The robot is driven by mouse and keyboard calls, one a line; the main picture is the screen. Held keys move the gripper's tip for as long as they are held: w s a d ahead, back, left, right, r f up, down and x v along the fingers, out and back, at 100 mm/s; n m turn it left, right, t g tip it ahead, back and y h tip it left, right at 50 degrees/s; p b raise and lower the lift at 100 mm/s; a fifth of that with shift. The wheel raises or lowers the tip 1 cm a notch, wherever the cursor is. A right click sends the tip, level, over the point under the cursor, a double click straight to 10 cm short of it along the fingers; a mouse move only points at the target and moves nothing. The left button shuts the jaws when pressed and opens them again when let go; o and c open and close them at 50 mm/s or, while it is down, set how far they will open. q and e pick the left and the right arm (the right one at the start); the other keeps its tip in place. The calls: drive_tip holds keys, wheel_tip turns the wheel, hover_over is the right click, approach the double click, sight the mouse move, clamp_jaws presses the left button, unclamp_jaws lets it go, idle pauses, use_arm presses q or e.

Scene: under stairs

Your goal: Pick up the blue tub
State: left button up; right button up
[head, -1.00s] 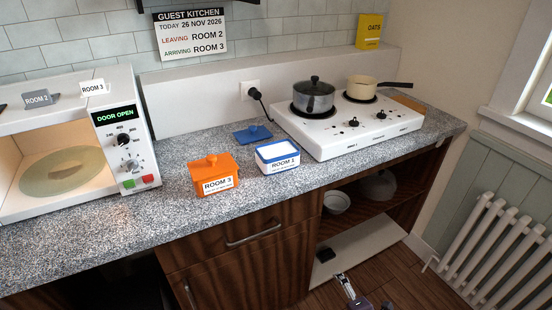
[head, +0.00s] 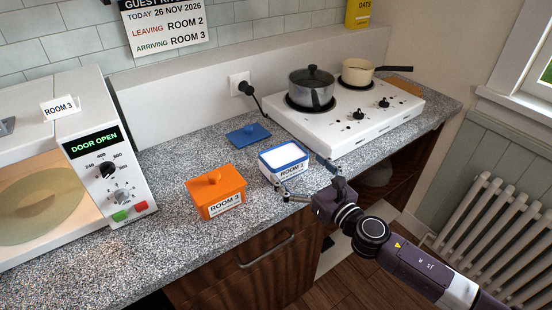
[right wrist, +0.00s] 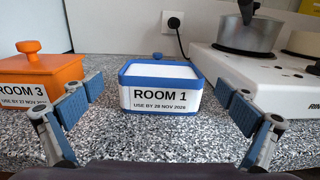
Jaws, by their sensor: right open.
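The blue tub (head: 284,158) stands upright on the speckled counter, uncovered, with a white inside and a white label reading ROOM 1. In the right wrist view the tub (right wrist: 160,88) is centred ahead, between and beyond the fingers. My right gripper (head: 303,176) is open at the tub's front side, its fingers spread wide with nothing between them. The right wrist view shows a gap between each finger and the tub. A blue lid with a knob (head: 248,134) lies on the counter behind the tub. My left gripper is not in view.
An orange lidded tub labelled ROOM 3 (head: 216,192) stands close left of the blue tub. A white hob (head: 345,122) with a grey pot (head: 311,90) and a cream pan (head: 358,72) is close on the right. A microwave (head: 100,160) with its display reading DOOR OPEN stands at left.

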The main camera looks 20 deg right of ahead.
sight(276, 147)
drive_tip(key=shift+w+a+r, duration=0.1)
drive_tip(key=shift+w+a, duration=0.05)
drive_tip(key=shift+w, duration=0.35)
drive_tip(key=shift+w+r, duration=0.15)
drive_tip(key=shift+w, duration=0.05)
drive_tip(key=shift+p+x, duration=0.4)
drive_tip(key=shift+x, duration=0.75)
drive_tip(key=shift+w+a+f, duration=0.2)
drive_tip(key=shift+w, duration=0.35)
drive_tip(key=shift+w+a+f, duration=0.15)
drive_tip(key=shift+w+f, duration=0.05)
drive_tip(key=shift+w, duration=0.7)
drive_tip(key=shift+c, duration=1.1)
drive_tip(key=shift+a+f, duration=0.1)
drive_tip(key=c, duration=1)
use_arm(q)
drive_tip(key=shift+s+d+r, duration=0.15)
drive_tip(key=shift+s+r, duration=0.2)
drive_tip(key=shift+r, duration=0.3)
use_arm(e)
drive_tip(key=shift+w, duration=0.1)
